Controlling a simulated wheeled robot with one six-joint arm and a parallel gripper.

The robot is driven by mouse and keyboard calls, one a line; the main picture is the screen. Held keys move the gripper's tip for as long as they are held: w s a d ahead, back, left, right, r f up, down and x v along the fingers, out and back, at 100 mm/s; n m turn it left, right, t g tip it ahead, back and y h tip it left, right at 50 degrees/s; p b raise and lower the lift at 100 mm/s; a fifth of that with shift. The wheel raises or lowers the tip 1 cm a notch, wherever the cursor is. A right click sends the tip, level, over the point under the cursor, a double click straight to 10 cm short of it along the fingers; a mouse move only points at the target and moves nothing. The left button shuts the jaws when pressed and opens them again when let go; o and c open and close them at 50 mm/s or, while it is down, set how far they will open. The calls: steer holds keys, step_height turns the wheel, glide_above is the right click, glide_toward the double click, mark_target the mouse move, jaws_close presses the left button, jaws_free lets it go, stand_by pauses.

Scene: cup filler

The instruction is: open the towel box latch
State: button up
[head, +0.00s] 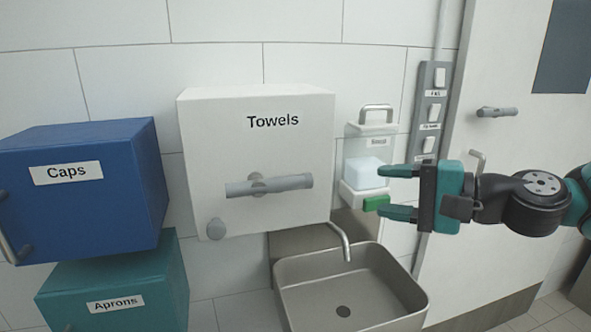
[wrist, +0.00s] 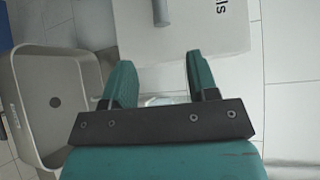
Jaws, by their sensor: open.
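The white towel box (head: 290,105), lettered "Towels", is fixed on the tiled wall in the middle of the head view. Its grey latch handle (head: 285,184) lies about level across the front on a round pivot. In the wrist view the box (wrist: 205,40) shows beyond my open fingers (wrist: 163,75), with one end of the latch handle (wrist: 161,12) at the top edge.
A soap dispenser (head: 367,130) with a green tab is on the wall behind my fingers. A sink (head: 290,290) with a tap (head: 343,240) is below. A blue Caps box (head: 120,150) and teal Aprons box (head: 150,280) are at left. Switches (head: 433,110) and a door (head: 500,60) are at right.

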mark_target(301, 183)
steer(key=p+x, duration=0.6)
steer(key=x, duration=1)
steer(key=shift+r, duration=0.2)
steer(key=shift+w+a+f, duration=0.2)
steer(key=shift+w+a, duration=0.1)
steer(key=shift+a, duration=0.2)
jaws_close()
